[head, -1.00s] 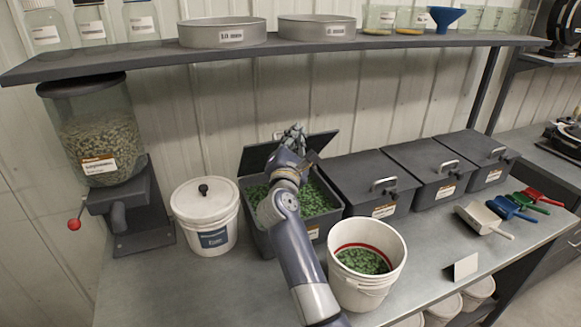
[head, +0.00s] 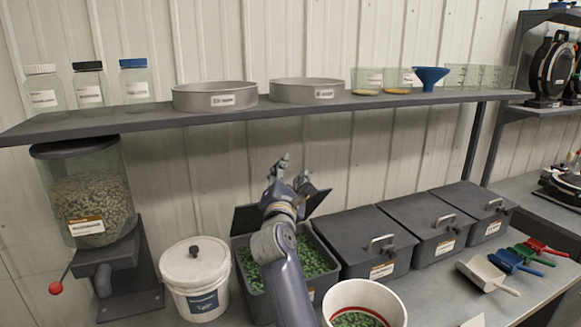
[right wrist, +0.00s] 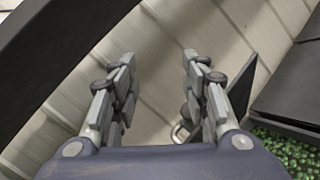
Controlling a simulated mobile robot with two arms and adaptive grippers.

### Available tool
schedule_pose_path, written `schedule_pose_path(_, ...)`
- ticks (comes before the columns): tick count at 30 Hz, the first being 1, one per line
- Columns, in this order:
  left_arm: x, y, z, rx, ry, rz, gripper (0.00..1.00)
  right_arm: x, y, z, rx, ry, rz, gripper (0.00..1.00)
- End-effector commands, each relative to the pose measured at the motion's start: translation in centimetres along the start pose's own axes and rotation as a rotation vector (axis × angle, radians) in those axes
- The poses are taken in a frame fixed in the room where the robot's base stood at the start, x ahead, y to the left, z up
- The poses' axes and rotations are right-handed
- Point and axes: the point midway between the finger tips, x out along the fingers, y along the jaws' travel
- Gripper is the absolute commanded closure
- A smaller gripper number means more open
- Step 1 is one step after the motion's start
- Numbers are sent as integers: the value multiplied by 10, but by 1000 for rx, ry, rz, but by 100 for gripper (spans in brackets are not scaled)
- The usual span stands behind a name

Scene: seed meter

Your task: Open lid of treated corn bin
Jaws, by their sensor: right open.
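The treated corn bin (head: 325,290) is a dark grey box on the bench in the head view, filled with green kernels (head: 312,258). Its dark lid (head: 247,218) stands raised at the back, partly hidden behind my right arm. My right gripper (head: 292,168) is open and empty, above the bin and in front of the wall. In the right wrist view its two fingers (right wrist: 160,85) are apart with nothing between them. Green kernels (right wrist: 285,150) show at the lower right there. My left gripper is not in view.
A shelf (head: 150,118) with sieves and jars runs above the bench, close over my right gripper. Three closed dark bins (head: 375,262) stand to the right. A white lidded bucket (head: 195,280) stands left, and an open white bucket (head: 395,305) in front. Scoops (head: 487,272) lie at right.

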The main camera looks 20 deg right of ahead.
Motion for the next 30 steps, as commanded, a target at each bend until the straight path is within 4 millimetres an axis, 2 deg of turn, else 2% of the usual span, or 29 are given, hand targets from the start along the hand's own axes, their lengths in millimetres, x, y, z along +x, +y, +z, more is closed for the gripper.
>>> schedule_pose_path(3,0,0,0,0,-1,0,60,4,12,13,3,-1,-1,58)
schedule_pose_path(6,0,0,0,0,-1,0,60,5,16,18,1,1,-1,58)
schedule_pose_path(15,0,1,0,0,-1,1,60,6,18,20,0,1,-1,58)
schedule_pose_path(16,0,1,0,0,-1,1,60,6,18,20,0,1,-1,63)
schedule_pose_path(18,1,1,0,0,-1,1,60,5,14,19,-14,-3,-4,78)
schedule_pose_path(20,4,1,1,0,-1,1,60,2,3,16,-58,-18,-10,92)
schedule_pose_path(21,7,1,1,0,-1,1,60,-2,-9,14,-110,-36,-17,100)
schedule_pose_path(23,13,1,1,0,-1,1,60,-11,-32,11,-224,-74,-27,100)
schedule_pose_path(26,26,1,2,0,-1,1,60,-36,-76,4,-501,-157,-39,100)
schedule_pose_path(27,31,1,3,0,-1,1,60,-49,-92,2,-632,-192,-39,100)
schedule_pose_path(30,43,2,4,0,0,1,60,-84,-123,-6,-965,-275,-22,100)
